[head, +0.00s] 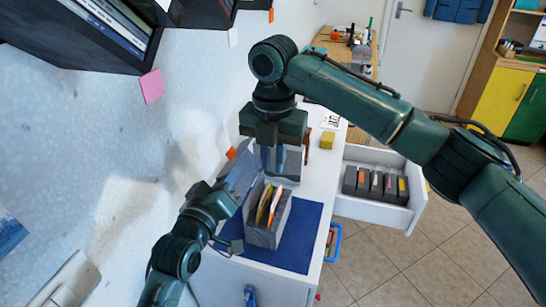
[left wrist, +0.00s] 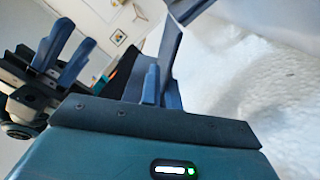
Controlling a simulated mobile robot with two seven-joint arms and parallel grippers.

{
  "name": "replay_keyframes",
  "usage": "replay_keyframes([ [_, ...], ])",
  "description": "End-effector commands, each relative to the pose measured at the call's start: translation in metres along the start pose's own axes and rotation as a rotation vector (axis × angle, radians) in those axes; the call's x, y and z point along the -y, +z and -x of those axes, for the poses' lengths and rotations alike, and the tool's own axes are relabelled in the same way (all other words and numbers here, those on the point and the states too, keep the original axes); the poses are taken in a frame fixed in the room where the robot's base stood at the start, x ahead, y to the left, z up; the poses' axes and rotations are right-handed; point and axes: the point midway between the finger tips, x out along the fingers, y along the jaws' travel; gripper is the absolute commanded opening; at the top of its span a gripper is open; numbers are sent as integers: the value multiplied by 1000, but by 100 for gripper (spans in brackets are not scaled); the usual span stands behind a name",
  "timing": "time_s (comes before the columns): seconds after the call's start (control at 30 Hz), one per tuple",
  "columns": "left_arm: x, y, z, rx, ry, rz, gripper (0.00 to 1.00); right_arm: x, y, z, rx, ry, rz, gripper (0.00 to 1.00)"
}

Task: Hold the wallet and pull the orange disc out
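The wallet (head: 267,234) is a grey case standing open on a blue mat (head: 301,248), with its cover (head: 239,176) raised at the left. Yellow and orange discs or sleeves stand in it; the orange one (head: 275,205) is at the right. My left gripper (head: 234,196) is at the raised cover. In the left wrist view its fingers (left wrist: 161,88) are close together with the grey cover between them. My right gripper (head: 273,160) points down just behind the wallet's contents. Its two blue fingers (left wrist: 62,58) are apart and empty in the left wrist view.
An open white drawer (head: 378,211) with several dark cases is at the right. A yellow block (head: 327,140) stands on the white cabinet top behind. A dark wall shelf (head: 75,35) is at upper left, and the wall is close beside my left arm.

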Motion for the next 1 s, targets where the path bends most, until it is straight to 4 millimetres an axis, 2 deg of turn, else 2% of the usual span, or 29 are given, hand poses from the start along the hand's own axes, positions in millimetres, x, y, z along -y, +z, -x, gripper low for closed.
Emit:
replay_keyframes([
  [0.17,0,0,0,0,0,0,0,1,0,-14,1,-10,20,14],
  [0.5,0,0,0,0,0,0,0,2,0,-78,-1,-10,17,14],
  [0.7,0,0,0,0,0,0,0,2,0,-106,0,-8,17,14],
  [1.0,0,0,0,0,0,0,0,1,1,-120,2,-6,17,14],
])
